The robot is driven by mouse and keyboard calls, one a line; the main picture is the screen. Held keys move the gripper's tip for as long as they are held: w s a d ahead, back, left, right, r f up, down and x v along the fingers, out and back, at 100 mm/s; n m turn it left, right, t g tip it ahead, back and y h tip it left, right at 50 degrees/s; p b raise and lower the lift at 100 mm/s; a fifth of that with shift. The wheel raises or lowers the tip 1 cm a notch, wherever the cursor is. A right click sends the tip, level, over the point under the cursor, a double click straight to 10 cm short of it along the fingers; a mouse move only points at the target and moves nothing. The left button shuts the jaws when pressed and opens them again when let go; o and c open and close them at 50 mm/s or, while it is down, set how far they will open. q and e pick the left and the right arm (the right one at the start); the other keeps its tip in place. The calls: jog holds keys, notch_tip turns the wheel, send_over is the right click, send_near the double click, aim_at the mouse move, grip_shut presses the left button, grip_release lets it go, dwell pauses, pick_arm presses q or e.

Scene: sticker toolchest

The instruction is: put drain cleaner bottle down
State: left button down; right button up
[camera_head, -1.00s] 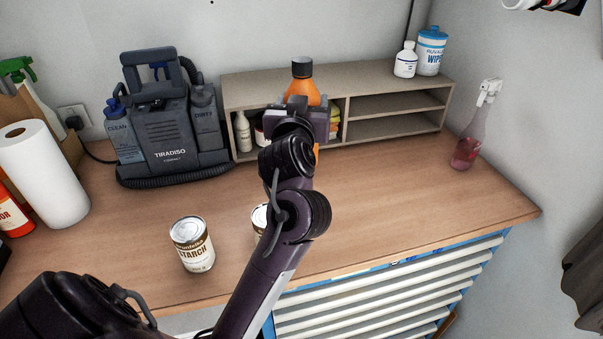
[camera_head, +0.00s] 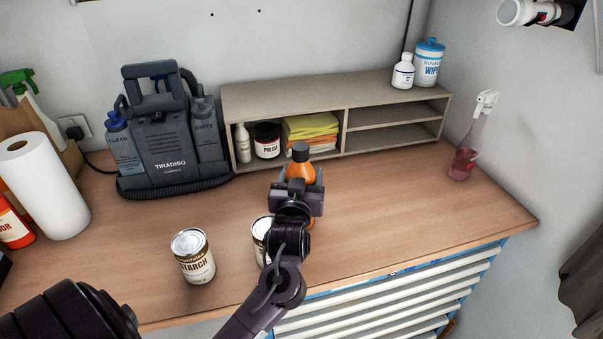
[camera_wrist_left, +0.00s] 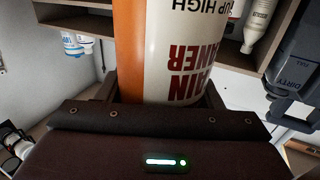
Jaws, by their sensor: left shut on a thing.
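The drain cleaner bottle (camera_head: 301,166) is orange with a dark cap and stands upright in the head view, in front of the shelf unit. My left gripper (camera_head: 297,190) is shut on it, and the gripper hides much of its body. In the left wrist view the bottle (camera_wrist_left: 175,50) fills the space between the fingers, with its orange side and a white label showing upside down. Whether its base touches the wooden worktop (camera_head: 400,220) is hidden. My right gripper is not in view.
Two starch cans (camera_head: 193,256) stand on the worktop to the left, one partly behind my arm. The shelf unit (camera_head: 345,130) holds a jar, a small bottle and yellow cloths. A tank machine (camera_head: 165,140) is at left, a spray bottle (camera_head: 468,150) at right.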

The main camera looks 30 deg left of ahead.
pick_arm(q)
jog(key=shift+d+r, duration=0.1)
jog(key=shift+r, duration=0.05)
jog(key=shift+f, duration=0.2)
jog(key=shift+c, duration=2)
grip_release()
